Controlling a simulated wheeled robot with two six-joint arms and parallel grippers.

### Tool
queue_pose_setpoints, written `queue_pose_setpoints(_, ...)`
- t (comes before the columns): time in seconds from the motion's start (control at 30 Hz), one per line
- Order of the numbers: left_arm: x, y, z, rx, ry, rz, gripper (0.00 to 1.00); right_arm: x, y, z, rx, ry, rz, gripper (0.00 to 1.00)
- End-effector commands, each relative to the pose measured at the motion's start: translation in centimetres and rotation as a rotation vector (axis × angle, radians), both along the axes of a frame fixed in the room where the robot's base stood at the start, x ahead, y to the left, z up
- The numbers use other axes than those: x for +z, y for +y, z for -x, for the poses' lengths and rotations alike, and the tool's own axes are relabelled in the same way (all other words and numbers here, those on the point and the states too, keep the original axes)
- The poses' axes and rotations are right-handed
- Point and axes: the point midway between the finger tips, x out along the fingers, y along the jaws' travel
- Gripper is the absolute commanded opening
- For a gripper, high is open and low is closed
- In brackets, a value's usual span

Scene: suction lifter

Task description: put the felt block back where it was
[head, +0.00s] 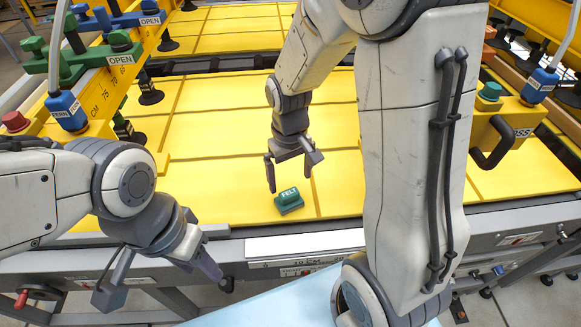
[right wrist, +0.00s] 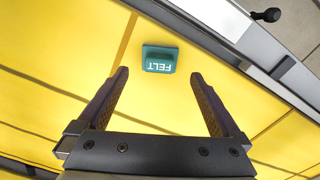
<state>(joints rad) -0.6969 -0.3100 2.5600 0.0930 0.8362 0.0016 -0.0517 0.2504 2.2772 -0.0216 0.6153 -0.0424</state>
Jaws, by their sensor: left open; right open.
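The felt block (head: 289,201) is a small green block with the white word FELT on it. It lies on the yellow panel surface near its front edge. My right gripper (head: 291,178) is open and empty, just above and behind the block. In the right wrist view the block (right wrist: 159,59) sits just beyond the open fingertips (right wrist: 160,78), between their lines and not gripped. My left gripper (head: 160,280) is open and empty at the lower left, in front of the table's front rail.
The yellow panels (head: 230,140) are clear around the block. A grey front rail (head: 460,232) runs along the near edge, with a white label plate. A yellow lifter frame with colored valves and suction cups (head: 150,92) stands at the left; another yellow part with a black handle (head: 493,143) is at the right.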

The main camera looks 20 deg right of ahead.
Motion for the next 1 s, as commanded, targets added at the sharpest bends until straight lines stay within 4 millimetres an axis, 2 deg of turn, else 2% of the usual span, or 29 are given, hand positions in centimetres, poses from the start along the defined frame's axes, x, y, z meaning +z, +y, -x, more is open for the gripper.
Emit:
queue_pose_setpoints(0.1, -0.1, 0.0, 0.0, 0.000, 0.000, 0.000, 0.50, 1.9, 0.0, -0.1, 0.000, -0.004, 0.000, 1.00)
queue_pose_setpoints(0.23, -0.1, 0.0, 0.0, 0.000, 0.000, 0.000, 0.50, 3.0, 0.2, 0.0, 0.003, -0.003, 0.000, 1.00)
queue_pose_setpoints(0.37, -0.1, 0.0, 0.0, 0.000, 0.000, 0.000, 0.50, 4.3, 2.6, 1.5, 0.068, -0.009, -0.009, 1.00)
queue_pose_setpoints(0.47, -0.1, 0.0, 0.0, 0.000, 0.000, 0.000, 0.50, 5.6, 6.3, 4.7, 0.176, -0.019, -0.028, 1.00)
queue_pose_setpoints(0.5, -0.1, 0.0, 0.0, 0.000, 0.000, 0.000, 0.50, 6.1, 7.7, 6.3, 0.226, -0.023, -0.037, 1.00)
queue_pose_setpoints(0.63, -0.1, 0.0, 0.0, 0.000, 0.000, 0.000, 0.50, 7.2, 10.9, 11.6, 0.376, -0.027, -0.067, 1.00)
queue_pose_setpoints(0.7, -0.1, 0.0, 0.0, 0.000, 0.000, 0.000, 0.50, 7.5, 11.8, 14.0, 0.438, -0.027, -0.081, 1.00)
queue_pose_setpoints(0.8, -0.1, 0.0, 0.0, 0.000, 0.000, 0.000, 0.50, 7.6, 12.3, 16.3, 0.498, -0.022, -0.094, 1.00)
queue_pose_setpoints(1.0, -0.1, 0.0, 0.0, 0.000, 0.000, 0.000, 0.50, 7.6, 12.4, 17.3, 0.526, -0.019, -0.101, 1.00)
